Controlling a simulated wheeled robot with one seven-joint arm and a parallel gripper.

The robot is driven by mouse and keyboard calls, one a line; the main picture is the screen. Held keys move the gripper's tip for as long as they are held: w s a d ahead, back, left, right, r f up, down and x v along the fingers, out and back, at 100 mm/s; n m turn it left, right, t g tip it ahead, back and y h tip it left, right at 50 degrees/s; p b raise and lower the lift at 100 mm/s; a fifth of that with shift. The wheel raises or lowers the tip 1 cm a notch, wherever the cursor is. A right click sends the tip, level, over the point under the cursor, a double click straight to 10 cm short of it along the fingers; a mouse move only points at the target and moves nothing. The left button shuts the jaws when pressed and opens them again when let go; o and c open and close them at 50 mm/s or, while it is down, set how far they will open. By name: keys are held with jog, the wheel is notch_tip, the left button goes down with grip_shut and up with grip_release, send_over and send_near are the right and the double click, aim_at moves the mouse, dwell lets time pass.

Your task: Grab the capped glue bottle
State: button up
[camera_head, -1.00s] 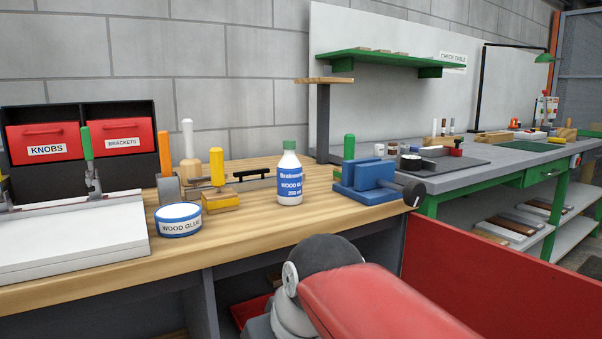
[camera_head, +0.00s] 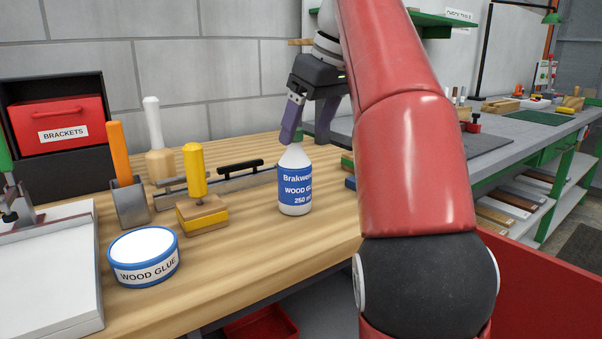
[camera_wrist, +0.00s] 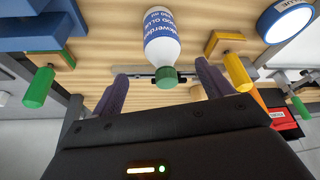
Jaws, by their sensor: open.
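The glue bottle (camera_head: 295,183) is white with a blue "Wood Glue" label and a green cap. It stands upright on the wooden bench. In the wrist view the bottle (camera_wrist: 161,42) shows with its green cap (camera_wrist: 166,77) toward my gripper. My gripper (camera_head: 308,137) is open and empty, above and just behind the bottle's top in the head view. In the wrist view my gripper (camera_wrist: 160,84) has its purple fingers apart, one on each side of the cap. I cannot tell whether a finger touches the bottle.
A round wood glue tub (camera_head: 144,257) and a yellow-handled tool (camera_head: 195,180) stand left of the bottle. A dark-handled metal bar (camera_head: 225,178) lies behind. A blue vise-like block (camera_wrist: 40,30) is on the other side, mostly hidden by my arm in the head view.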

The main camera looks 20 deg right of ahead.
aim_at(292, 154)
jog(key=x, duration=0.4)
jog(key=b+x, duration=0.1)
jog(key=x, duration=0.2)
jog(key=shift+w+a, duration=0.15)
jog(key=shift+a, duration=0.25)
jog(key=shift+r, duration=0.1)
jog(key=c, duration=1.3)
jog(key=shift+o, duration=0.2)
jog(key=shift+r, duration=0.1)
